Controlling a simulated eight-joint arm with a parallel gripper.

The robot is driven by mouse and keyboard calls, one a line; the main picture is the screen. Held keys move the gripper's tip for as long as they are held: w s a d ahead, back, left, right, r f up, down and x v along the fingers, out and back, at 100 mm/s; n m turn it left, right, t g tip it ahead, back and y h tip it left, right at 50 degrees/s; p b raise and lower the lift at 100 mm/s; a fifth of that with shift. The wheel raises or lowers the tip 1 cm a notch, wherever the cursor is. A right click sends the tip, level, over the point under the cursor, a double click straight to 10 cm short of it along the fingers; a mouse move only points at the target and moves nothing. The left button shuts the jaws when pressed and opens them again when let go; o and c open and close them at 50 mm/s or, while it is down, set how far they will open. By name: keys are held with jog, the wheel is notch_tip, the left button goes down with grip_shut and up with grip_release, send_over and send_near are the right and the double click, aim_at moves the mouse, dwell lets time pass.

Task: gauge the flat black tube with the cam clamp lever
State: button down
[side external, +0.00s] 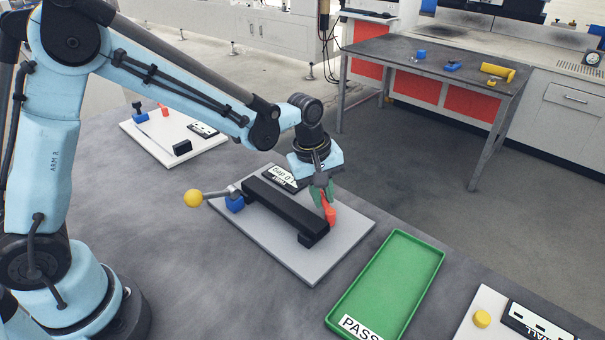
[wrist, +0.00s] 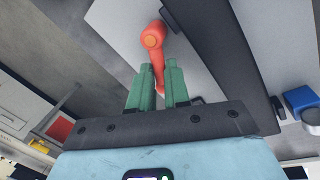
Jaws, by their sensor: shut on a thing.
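The long flat black bar (side external: 280,208), which looks like the tube, lies across a light grey plate (side external: 283,248). Its near right end has a block-like step. It also crosses the right half of the wrist view (wrist: 225,50). An orange-red lever with a round hub (side external: 329,212) stands beside the bar's right end; its hub shows in the wrist view (wrist: 152,38). My gripper (side external: 320,192) points down there, its green fingers (wrist: 159,78) shut on the lever's narrow arm. A grey rod with a yellow ball (side external: 193,198) extends left from near a blue block (side external: 235,204).
A white readout label (side external: 283,178) sits behind the bar. A green tray marked PASS (side external: 388,285) lies to the right and looks empty. Another plate with a yellow knob (side external: 482,319) is at the lower right. A similar white station (side external: 170,150) stands back left. Bare grey bench lies in front.

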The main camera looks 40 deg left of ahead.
jog(key=shift+s+n, duration=0.25)
jog(key=shift+n, duration=0.35)
jog(key=shift+a, duration=0.1)
jog(key=c, duration=1.1)
grip_release()
jog(key=shift+r, duration=0.1)
notch_tip(320, 180, up, 12)
jog(key=s, duration=0.2)
jog(key=shift+a, duration=0.4)
jog(key=shift+s, duration=0.1)
